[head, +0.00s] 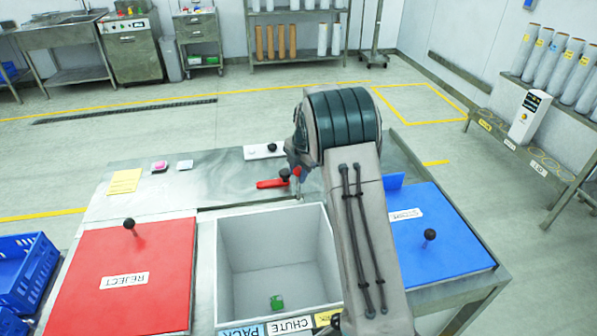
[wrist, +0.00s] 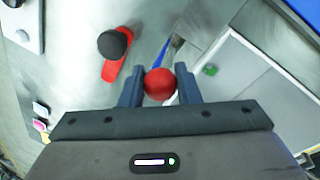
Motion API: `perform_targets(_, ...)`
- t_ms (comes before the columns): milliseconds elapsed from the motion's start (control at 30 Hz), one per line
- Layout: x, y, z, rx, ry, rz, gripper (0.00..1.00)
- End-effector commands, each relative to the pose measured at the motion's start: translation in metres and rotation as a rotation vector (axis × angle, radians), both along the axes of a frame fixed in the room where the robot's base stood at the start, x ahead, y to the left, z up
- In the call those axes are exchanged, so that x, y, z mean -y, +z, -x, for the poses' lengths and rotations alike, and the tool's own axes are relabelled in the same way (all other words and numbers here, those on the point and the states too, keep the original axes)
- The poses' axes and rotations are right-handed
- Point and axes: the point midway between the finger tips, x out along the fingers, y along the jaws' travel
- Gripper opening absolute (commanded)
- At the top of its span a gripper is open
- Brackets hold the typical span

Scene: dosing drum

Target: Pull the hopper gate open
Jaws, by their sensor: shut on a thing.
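A round red knob (wrist: 160,84) sits between the two dark fingers of my gripper (wrist: 160,90) in the wrist view, and the fingers are shut on it. In the head view a bit of red shows at my gripper (head: 297,172), above the back edge of the open bin. The gate itself is hidden or cannot be made out; a thin blue strip (wrist: 168,52) shows beyond the red knob. A red lever (head: 270,184) with a black knob (head: 285,173) lies just left of my gripper; the lever also shows in the wrist view (wrist: 112,70).
The grey open bin (head: 275,235), with a small green piece (head: 277,302) inside, stands between a red REJECT lid (head: 130,275) and a blue lid (head: 440,235). The bench's left rear is mostly clear.

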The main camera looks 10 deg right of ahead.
Motion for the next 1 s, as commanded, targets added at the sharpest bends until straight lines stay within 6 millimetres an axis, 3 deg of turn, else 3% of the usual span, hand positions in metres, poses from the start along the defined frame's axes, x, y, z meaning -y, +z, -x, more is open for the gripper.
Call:
perform_targets(167, -0.017, -0.001, 0.0, 0.002, 0.003, -0.003, 0.0)
perform_targets(367, -0.058, -0.002, 0.0, 0.002, 0.01, -0.004, 0.0)
perform_targets(1000, -0.232, 0.002, 0.0, 0.002, 0.007, -0.005, 0.0)
